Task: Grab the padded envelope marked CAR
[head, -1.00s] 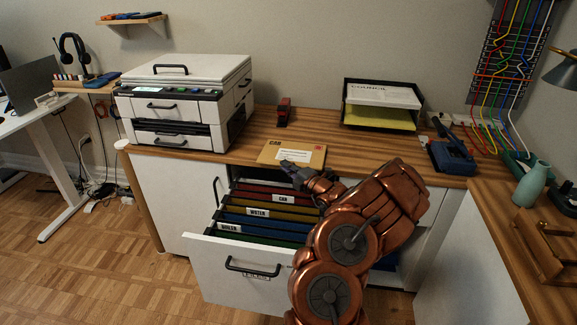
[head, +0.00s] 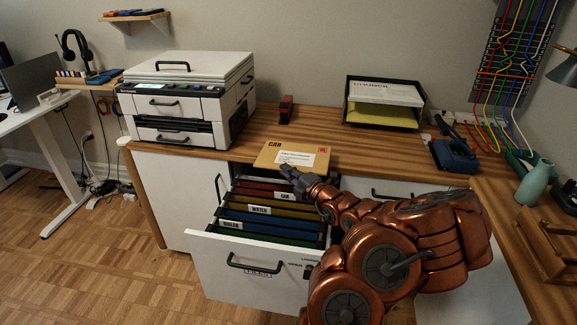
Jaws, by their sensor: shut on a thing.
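The tan padded envelope marked CAR (head: 268,157) is at the front edge of the wooden desktop, above the open drawer. It has a white label and a small red mark. My gripper (head: 287,171) is at the envelope's front edge and is shut on it. The fingertips are small and partly hidden by the hand. I cannot tell whether the envelope still touches the desktop.
The open file drawer (head: 222,272) below holds hanging folders labelled CAR, WATER and BOILER. A printer (head: 185,95) stands left, a paper tray (head: 382,122) at the back right. A red stapler-like object (head: 286,108) stands behind. Desktop right of the envelope is clear.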

